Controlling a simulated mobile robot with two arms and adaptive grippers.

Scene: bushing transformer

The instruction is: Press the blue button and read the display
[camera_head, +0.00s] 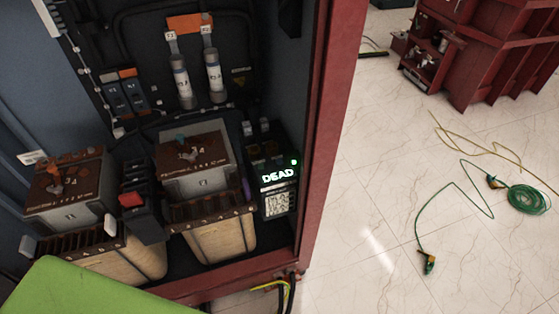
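The display (278,175) is on a small dark box in the lower right of the open cabinet. It reads "DEAD" in lit green letters. A small green light (294,162) glows at the box's upper right. A white printed label (279,204) is below the display. I cannot make out a blue button on the box. A small purple part (246,188) shows at the left of the box. Neither of my grippers is in view.
The cabinet's red frame (331,110) edges its right side. Inside stand two transformers (195,165) (68,190) and two fuses (214,75). A bright green surface (80,290) covers the lower left corner. A green cable coil (528,199) lies on the tiled floor.

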